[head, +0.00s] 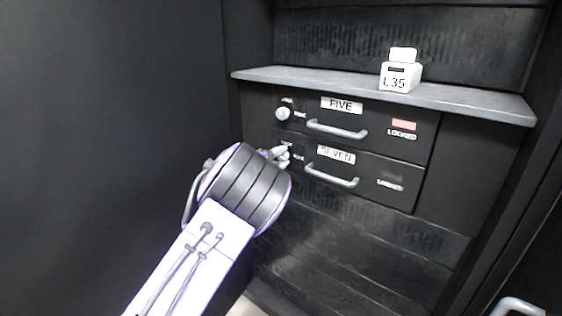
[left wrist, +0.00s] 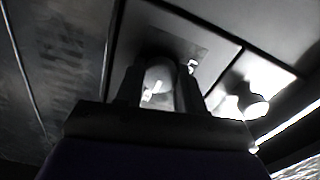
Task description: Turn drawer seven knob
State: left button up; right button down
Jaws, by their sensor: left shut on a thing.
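Drawer seven (head: 385,182) is a dark drawer front with a "SEVEN" label (head: 336,154) and a grey bar handle (head: 331,176). Its small pale knob is at the left end of the front, mostly hidden by my left gripper (head: 280,155) in the head view. In the left wrist view the knob (left wrist: 158,82) sits between the two dark fingers of my left gripper (left wrist: 160,90), which is shut on it. A pale mark shows on the knob's face. My right gripper is not in view.
Drawer five (head: 375,128), with its own knob (head: 283,114), handle (head: 338,131) and red "LOCKED" sign (head: 403,125), is directly above. A grey shelf (head: 450,97) juts out over it, carrying a white box marked L35 (head: 400,75). A dark wall stands at left.

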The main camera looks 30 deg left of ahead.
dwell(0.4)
pick_arm(q)
jog(key=o, duration=1)
jog(key=shift+o, duration=0.2)
jog(key=shift+s, duration=0.1)
jog(key=s, duration=1)
jog(key=shift+s+a+b, duration=0.15)
jog(key=shift+a+b, duration=0.15)
jog(key=shift+a, duration=0.1)
